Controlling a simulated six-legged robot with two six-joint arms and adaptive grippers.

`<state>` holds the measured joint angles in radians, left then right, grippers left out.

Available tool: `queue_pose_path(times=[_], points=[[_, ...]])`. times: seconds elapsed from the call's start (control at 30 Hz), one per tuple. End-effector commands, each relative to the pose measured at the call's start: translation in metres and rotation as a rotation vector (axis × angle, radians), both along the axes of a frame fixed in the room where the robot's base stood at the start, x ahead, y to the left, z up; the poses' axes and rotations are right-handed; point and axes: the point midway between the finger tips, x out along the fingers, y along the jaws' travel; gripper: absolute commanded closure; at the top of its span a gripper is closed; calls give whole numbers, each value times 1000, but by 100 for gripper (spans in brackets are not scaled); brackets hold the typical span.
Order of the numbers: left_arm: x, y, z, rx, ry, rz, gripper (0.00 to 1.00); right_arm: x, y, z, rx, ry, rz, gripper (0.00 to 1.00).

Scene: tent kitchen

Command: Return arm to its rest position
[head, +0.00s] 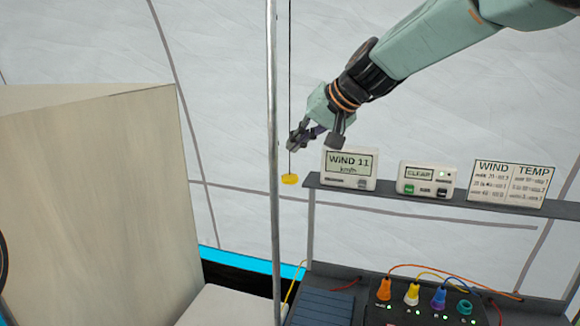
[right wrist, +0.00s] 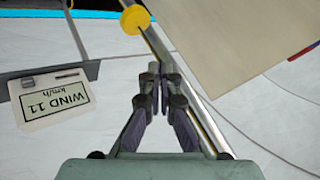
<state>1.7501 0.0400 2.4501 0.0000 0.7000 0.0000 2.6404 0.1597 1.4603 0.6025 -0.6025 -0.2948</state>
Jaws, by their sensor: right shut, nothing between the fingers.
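My right arm (head: 430,45) comes in from the upper right in the head view, pale green with dark joints. Its gripper (head: 296,142) is shut and empty, in front of the tent wall and above left of the wind display. In the right wrist view the fingers (right wrist: 157,80) meet at their tips with nothing between them. A yellow knob (head: 290,179) hangs on a thin dark cord just below the gripper, apart from it. The knob also shows in the right wrist view (right wrist: 134,19), beyond the fingertips. My left gripper is not in view.
A metal pole (head: 274,120) stands just left of the gripper. A shelf (head: 400,193) holds a wind display (head: 349,168) reading 11 km/h, a "CLEAR" unit (head: 425,179) and a chart (head: 507,184). Below is a box (head: 425,312) with coloured plugs. A pale panel (head: 90,200) fills the left.

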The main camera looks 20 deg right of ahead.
Motion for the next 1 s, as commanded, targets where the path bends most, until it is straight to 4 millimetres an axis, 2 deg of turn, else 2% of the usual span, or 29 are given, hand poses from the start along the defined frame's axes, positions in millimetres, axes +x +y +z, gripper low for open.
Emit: queue_pose_path(times=[0.33,0.43,0.53,0.57,0.67,0.7,0.77,0.8,1.0], points=[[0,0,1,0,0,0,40,2,-2,2,3,-5,-19,100],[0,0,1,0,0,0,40,13,-14,4,-20,-50,-81,100],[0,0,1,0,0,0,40,16,-32,-15,-84,-89,-163,100],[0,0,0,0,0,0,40,14,-37,-26,-109,-97,-187,100],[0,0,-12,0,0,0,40,3,-50,-91,-200,-93,-236,100],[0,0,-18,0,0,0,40,-3,-53,-118,-230,-86,-245,100],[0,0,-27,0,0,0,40,-14,-56,-157,-272,-73,-249,100],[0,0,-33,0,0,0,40,-22,-58,-182,-295,-64,-249,100],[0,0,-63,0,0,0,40,-75,-58,-303,-395,-2,-212,100]])
